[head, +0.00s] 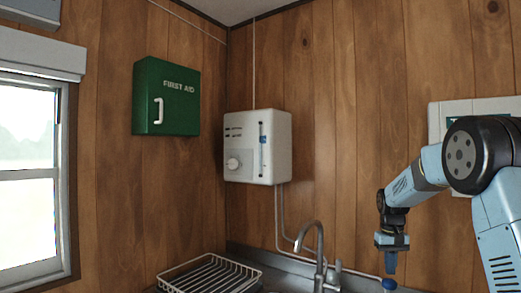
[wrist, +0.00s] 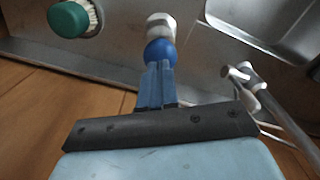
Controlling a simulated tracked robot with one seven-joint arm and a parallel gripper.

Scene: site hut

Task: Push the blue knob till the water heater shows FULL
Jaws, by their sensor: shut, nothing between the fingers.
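The white water heater (head: 257,147) hangs on the wood wall near the corner in the head view.
A curved tap (head: 319,240) stands at the sink, left of my gripper; its metal also shows in the wrist view (wrist: 245,78). A wire dish rack (head: 210,274) is further left. A green first aid box (head: 167,97) hangs on the wall.

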